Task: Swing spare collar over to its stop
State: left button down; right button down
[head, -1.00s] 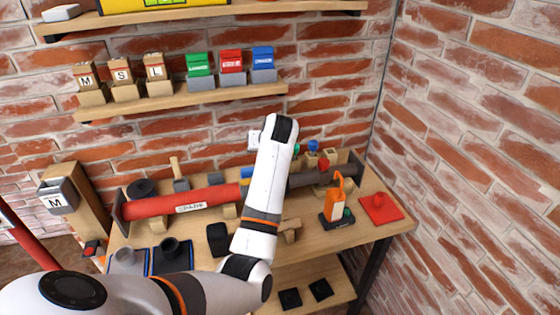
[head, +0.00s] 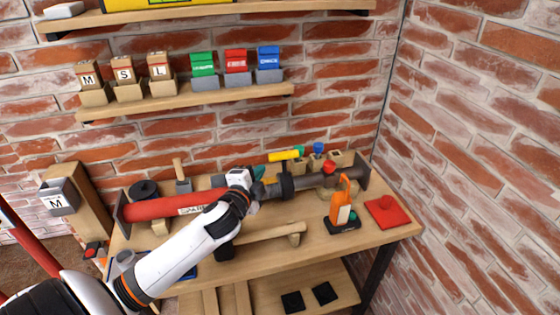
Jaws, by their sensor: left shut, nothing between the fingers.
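A long bar lies along the back of the workbench, with a red sleeve (head: 160,207) on its left part and a bare dark grey length (head: 312,181) on its right. A black ring (head: 287,186) sits around the grey length; I cannot tell whether it is the spare collar. A small label on the red sleeve is too blurred to read surely. The bar ends at a dark end plate (head: 362,170) on the right. My left gripper (head: 259,190) is shut and empty at the bar, just left of the black ring; contact is unclear. My right gripper is not in view.
An orange tool (head: 341,200) on a black base and a red pad (head: 387,211) stand at the bench's right. A yellow-handled tool (head: 285,156) and several small holders are behind the bar. A wooden handle-like piece (head: 270,233) lies in front.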

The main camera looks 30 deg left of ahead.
pick_arm(q)
jog(key=s+d+f+m+h, duration=0.1)
jog(key=s+d+m+h, duration=0.1)
jog(key=d+m+h, duration=0.15)
jog(key=p, duration=0.3)
send_near(289, 157)
jog(key=w+d, duration=0.3)
jog(key=shift+w+a+f+y, duration=0.15)
jog(key=shift+w+a+f, duration=0.05)
jog(key=shift+w+a, duration=0.4)
jog(key=shift+w+a+f+y, duration=0.1)
jog(key=shift+w+a+f, duration=0.1)
jog(key=shift+w+a, duration=0.3)
jog(key=shift+w+a+f, duration=0.1)
jog(key=shift+a, duration=0.2)
jog(key=shift+w+a+f, duration=0.1)
jog(key=shift+a, duration=0.05)
